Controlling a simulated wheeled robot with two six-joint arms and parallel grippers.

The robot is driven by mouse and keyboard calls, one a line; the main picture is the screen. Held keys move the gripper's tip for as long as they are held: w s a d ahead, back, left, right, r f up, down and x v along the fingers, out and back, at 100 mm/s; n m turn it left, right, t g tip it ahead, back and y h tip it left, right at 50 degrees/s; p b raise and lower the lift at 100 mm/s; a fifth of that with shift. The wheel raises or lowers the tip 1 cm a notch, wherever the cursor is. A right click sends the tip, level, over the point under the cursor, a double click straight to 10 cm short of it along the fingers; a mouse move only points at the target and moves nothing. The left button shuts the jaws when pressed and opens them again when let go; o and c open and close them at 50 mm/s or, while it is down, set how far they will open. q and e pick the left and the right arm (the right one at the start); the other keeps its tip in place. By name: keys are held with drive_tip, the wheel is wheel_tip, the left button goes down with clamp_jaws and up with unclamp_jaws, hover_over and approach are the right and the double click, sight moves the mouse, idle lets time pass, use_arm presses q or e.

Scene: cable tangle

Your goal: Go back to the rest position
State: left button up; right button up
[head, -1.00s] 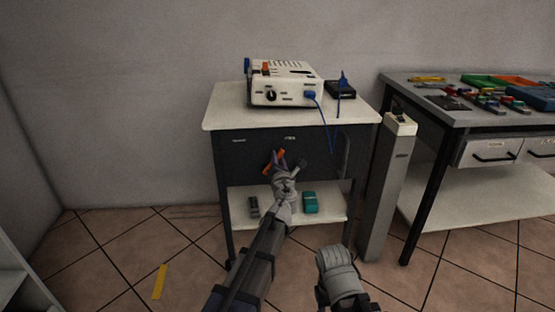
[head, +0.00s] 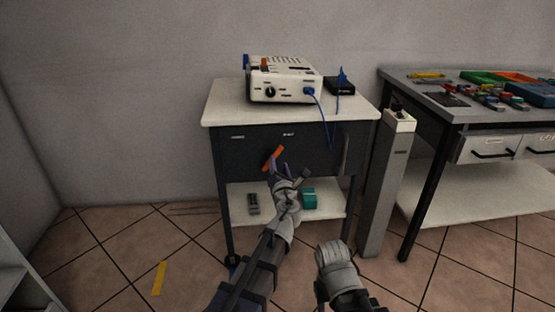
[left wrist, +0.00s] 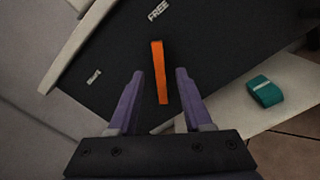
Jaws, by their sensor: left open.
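My left gripper (head: 284,172) is open, in front of the dark front panel (head: 232,158) of the white-topped cart. An orange bar-shaped handle (head: 273,157) on that panel stands tilted, just up and left of the fingertips in the head view. In the left wrist view the orange handle (left wrist: 160,72) shows between the two spread purple fingers (left wrist: 159,88), with gaps on both sides. Nothing is held.
A white device (head: 285,82) with a blue cable (head: 324,120) sits on the cart top (head: 225,110). A teal box (head: 308,198) lies on the lower shelf. A grey post (head: 385,185) and a workbench (head: 430,112) stand right. Floor at left is open.

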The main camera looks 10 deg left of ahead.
use_arm(q)
drive_tip(key=shift+v, duration=0.8)
drive_tip(key=s+a+f+n+g+y+p, duration=0.15)
drive_tip(key=s+f+n+g, duration=0.45)
drive_tip(key=n, duration=0.6)
drive_tip(key=s+a+f+n+g+h+p, duration=0.1)
drive_tip(key=s+f+n+g+p, duration=0.25)
drive_tip(key=s+n, duration=0.65)
drive_tip(key=s+d+f+n+g+h+p, duration=0.1)
drive_tip(key=s+d+f+n+g+h, duration=0.15)
drive_tip(key=s+d+n+g, duration=0.35)
drive_tip(key=s+d+f+n+g+h+p, duration=0.1)
drive_tip(key=s+d+f+n+g+h, duration=0.15)
drive_tip(key=s+n, duration=0.65)
wheel_tip(320, 180, up, 37)
drive_tip(key=p, duration=3.7)
drive_tip(key=shift+s+d+m+y+p, duration=0.3)
drive_tip(key=shift+d+m+y, duration=0.1)
drive_tip(key=shift+d, duration=0.1)
